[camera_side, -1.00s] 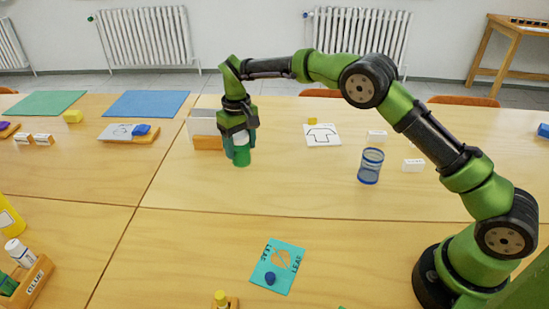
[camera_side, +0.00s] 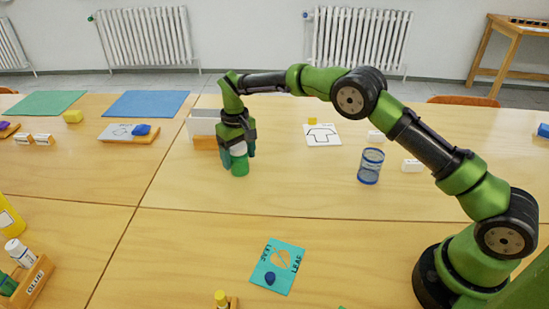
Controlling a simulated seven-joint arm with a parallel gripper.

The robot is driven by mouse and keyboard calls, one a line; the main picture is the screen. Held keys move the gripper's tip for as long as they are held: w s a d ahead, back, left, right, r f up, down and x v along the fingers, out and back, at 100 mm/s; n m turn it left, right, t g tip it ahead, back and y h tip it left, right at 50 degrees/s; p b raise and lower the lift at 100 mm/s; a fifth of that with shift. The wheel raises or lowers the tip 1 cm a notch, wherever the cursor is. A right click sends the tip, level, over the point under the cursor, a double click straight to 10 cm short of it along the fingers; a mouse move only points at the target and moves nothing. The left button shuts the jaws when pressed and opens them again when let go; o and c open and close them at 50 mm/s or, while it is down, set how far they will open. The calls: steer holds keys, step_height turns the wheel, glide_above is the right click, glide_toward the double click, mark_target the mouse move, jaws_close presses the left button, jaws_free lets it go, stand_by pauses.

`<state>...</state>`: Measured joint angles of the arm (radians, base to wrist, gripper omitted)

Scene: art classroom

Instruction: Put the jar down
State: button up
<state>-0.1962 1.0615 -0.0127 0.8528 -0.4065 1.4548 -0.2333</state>
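The jar (camera_side: 240,166) is green with a pale upper part and is upright. My gripper (camera_side: 237,155) points down at the back middle of the table, with its dark teal fingers on either side of the jar. The gripper is shut on the jar, and the fingers hide part of its upper half. The jar's base is close to the wooden table top (camera_side: 290,190); I cannot tell whether it touches.
A white and wooden holder (camera_side: 203,125) stands just behind the gripper. A blue mesh cup (camera_side: 370,166) and a white card with a shirt outline (camera_side: 322,135) are to the right. A teal leaf card (camera_side: 277,265) lies in front.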

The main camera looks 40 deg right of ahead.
steer(key=shift+o, duration=0.9)
step_height(320, 180, up, 12)
steer(key=shift+r, duration=0.25)
steer(key=s+d+r+m+t+y, duration=0.1)
steer(key=s+d+r+t, duration=0.15)
steer(key=s+r, duration=0.5)
steer(key=s+d+r+m+t+y, duration=0.1)
steer(key=s+d+r, duration=0.3)
steer(key=s+r, duration=0.35)
steer(key=s+f+m+t, duration=0.1)
steer(key=s+f+t, duration=0.1)
steer(key=s, duration=0.7)
steer(key=s+d+f+m+t, duration=0.1)
steer(key=s+f, duration=0.3)
steer(key=s, duration=0.6)
steer(key=shift+d+f+t, duration=0.15)
steer(key=shift+f+t, duration=0.15)
steer(key=shift+t, duration=0.05)
